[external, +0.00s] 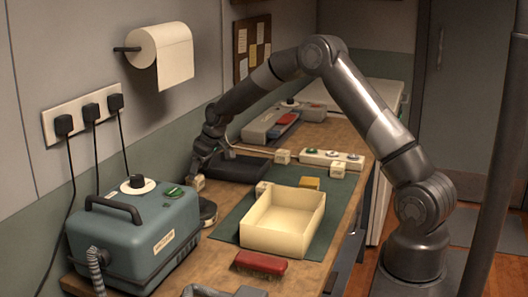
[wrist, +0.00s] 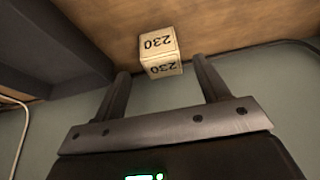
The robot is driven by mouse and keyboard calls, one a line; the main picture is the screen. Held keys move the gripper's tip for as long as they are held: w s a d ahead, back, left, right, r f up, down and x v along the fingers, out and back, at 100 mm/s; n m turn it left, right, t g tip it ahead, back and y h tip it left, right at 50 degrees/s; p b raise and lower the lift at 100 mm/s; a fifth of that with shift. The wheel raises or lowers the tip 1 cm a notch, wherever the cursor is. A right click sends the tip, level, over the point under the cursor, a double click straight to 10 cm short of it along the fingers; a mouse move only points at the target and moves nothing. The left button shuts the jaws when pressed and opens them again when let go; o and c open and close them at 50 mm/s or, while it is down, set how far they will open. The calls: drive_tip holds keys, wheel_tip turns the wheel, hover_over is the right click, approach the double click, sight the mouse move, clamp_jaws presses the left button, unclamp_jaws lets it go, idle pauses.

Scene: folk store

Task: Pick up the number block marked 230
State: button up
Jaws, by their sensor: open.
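My gripper (wrist: 160,68) is open, with one finger to each side of the near part of the block. I see no contact between fingers and block. In the external view my gripper (external: 199,171) is low at the back left of the counter, above a small cream block (external: 198,184) that appears to be the same one.
A dark flat box (external: 240,168) lies right of my gripper. A teal machine (external: 135,230) stands in front, with a dark round object (external: 208,212) beside it. Other cream blocks (external: 282,156) (external: 337,171) stand farther right. A cream tray (external: 283,234) rests on a green mat.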

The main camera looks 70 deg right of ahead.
drive_tip(key=shift+w+x, duration=0.15)
drive_tip(key=shift+x, duration=1.05)
drive_tip(key=shift+w+x, duration=0.15)
drive_tip(key=shift+x, duration=1)
drive_tip(key=shift+a+r, duration=0.1)
drive_tip(key=shift+c, duration=0.2)
drive_tip(key=c, duration=1)
drive_tip(key=shift+r, duration=0.1)
